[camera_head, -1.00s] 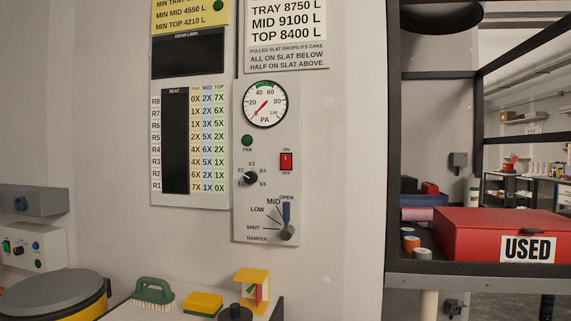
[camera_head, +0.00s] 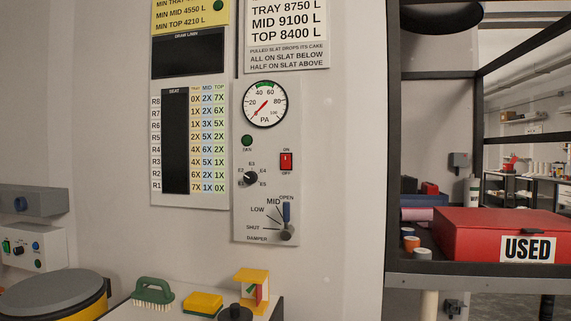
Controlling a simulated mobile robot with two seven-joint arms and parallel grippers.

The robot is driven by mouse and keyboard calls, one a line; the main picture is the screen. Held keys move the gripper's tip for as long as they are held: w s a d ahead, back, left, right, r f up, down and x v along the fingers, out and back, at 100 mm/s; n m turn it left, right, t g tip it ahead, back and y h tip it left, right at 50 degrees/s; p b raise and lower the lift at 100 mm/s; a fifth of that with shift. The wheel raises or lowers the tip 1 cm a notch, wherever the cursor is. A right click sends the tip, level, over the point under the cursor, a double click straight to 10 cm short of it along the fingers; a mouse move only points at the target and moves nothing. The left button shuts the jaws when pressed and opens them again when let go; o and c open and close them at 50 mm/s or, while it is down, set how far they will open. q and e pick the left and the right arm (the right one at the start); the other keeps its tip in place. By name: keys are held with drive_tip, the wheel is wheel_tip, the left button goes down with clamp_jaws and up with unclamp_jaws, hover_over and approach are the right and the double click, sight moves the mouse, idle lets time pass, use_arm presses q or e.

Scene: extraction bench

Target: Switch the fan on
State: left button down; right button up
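The fan control panel (camera_head: 267,215) is on the wall near the middle of the view. Its red rocker switch (camera_head: 286,161) sits between the labels ON above and OFF below; I cannot tell which way it is tipped. The fan lamp (camera_head: 247,141) is dark green and looks unlit. The round PA gauge (camera_head: 264,104) above has a red needle pointing to the lower left, near the low end. Below are a black selector knob (camera_head: 250,178) marked E2 to E5 and a damper lever (camera_head: 287,217) pointing up at OPEN. Neither of my grippers is in view.
A bench at the bottom holds a green brush (camera_head: 153,291), a yellow sponge (camera_head: 203,302) and a yellow stand (camera_head: 252,286). A dark shelf frame (camera_head: 459,281) with a red USED box (camera_head: 490,225) stands at the right. The space before the panel is clear.

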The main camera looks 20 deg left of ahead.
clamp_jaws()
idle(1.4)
